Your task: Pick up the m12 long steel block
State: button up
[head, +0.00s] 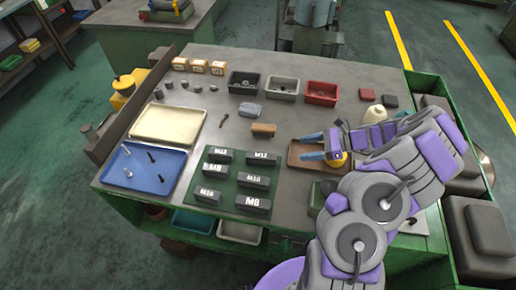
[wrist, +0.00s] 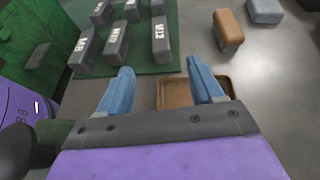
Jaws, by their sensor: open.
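The M12 block (head: 261,158) is a dark grey steel block with a white label. It lies at the far right corner of a green mat (head: 233,184), among several similar labelled blocks. In the wrist view the M12 block (wrist: 161,40) stands ahead of my fingers, near the mat's edge. My gripper (head: 312,146) is to the right of the block, with its blue fingers pointing left towards it. In the wrist view my gripper (wrist: 160,70) has its fingers spread, with nothing between them. It is apart from the block.
The M10 block (head: 254,181) and M18 block (head: 221,155) are the close neighbours. A brown tray (head: 296,158) lies below my gripper. An orange-brown block (head: 263,129) and a grey block (head: 250,110) lie behind. Black, grey and red bins (head: 321,94) stand farther back.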

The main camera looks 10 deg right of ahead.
aim_at(265, 155)
jog(key=shift+w+d+f, duration=0.1)
jog(key=shift+f, duration=0.1)
jog(key=b+x, duration=0.3)
jog(key=x, duration=1.4)
jog(key=shift+a+b, duration=0.3)
jog(key=shift+b, duration=0.05)
jog(key=shift+d+r, duration=0.1)
jog(key=shift+d, duration=0.05)
grip_shut()
